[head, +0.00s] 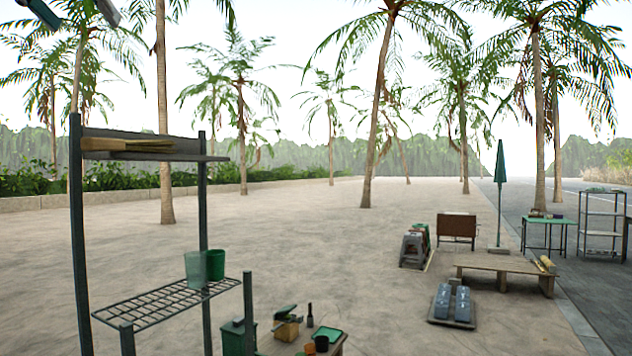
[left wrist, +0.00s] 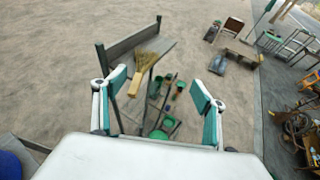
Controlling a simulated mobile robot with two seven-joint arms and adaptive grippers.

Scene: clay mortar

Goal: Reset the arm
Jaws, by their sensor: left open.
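My left gripper (head: 76,12) shows only in part at the top left corner of the head view, high above the shelf rack, with its two green-padded fingertips apart. In the left wrist view, my left gripper (left wrist: 158,92) is open, with its fingers wide apart and nothing between them. The rack and the things around it lie well below and beyond the fingers. My right gripper is in neither view.
A dark rack (head: 203,240) stands at the left, with a straw broom (head: 135,145) on its top board and green buckets (head: 215,264) on its wire shelf. A low bench (head: 500,265) and closed umbrella (head: 500,165) stand at right.

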